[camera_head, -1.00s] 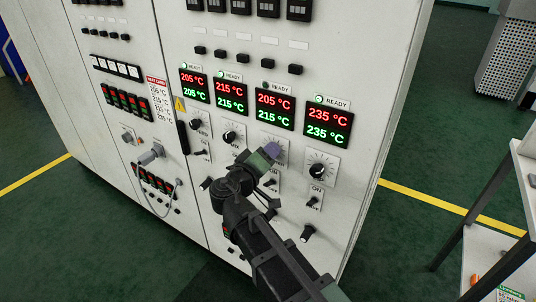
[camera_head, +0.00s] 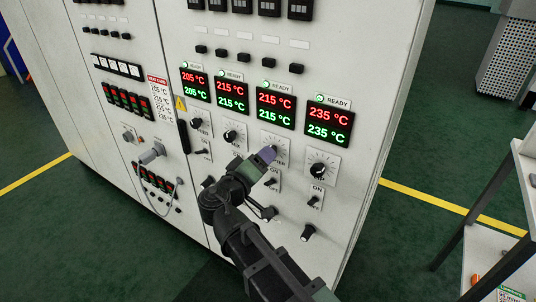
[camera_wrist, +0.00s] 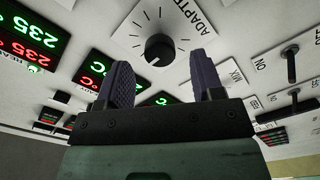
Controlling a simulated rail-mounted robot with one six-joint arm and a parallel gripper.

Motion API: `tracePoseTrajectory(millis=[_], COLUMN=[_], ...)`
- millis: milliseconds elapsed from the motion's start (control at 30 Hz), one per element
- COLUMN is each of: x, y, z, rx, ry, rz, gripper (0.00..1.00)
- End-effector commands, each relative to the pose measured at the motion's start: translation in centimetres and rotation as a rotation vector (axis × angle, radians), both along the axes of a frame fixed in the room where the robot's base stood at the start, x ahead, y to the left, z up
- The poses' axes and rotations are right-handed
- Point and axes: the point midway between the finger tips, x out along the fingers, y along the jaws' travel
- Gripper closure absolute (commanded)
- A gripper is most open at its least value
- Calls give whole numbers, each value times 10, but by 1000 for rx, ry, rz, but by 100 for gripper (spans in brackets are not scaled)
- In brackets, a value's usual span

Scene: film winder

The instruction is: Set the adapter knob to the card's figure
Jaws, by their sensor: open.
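The adapter knob (camera_wrist: 159,50) is a round black knob with a white pointer mark on a white scale plate, seen upside down in the wrist view. In the head view its plate (camera_head: 276,142) is partly covered by my gripper (camera_head: 266,154). In the wrist view, the purple fingers of my gripper (camera_wrist: 163,78) are open and apart, with the knob beyond their tips and not gripped. The adapter display (camera_head: 275,106) reads 215 °C in red and green. The heat card (camera_head: 158,98) is left of the displays; its small figures are hard to read.
Neighbouring displays read 205 (camera_head: 195,84), 215 (camera_head: 231,97) and 235 (camera_head: 329,120). The die-side knob (camera_head: 319,169) stands right of my gripper. Toggle switches (camera_head: 315,201) lie below the knobs. A cable hangs left of them. A shelf (camera_head: 515,205) stands far right.

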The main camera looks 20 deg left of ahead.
Motion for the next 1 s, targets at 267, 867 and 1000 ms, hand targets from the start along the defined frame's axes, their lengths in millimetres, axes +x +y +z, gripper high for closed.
tracePoseTrajectory(millis=[267, 867, 1000], x=[-61, -70, -81], y=[15, 16, 3], z=[0, -5, -45], rx=[0, -44, -59], ry=[0, 39, 290], rz=[2, -12, -37], gripper=[39, 39, 39])
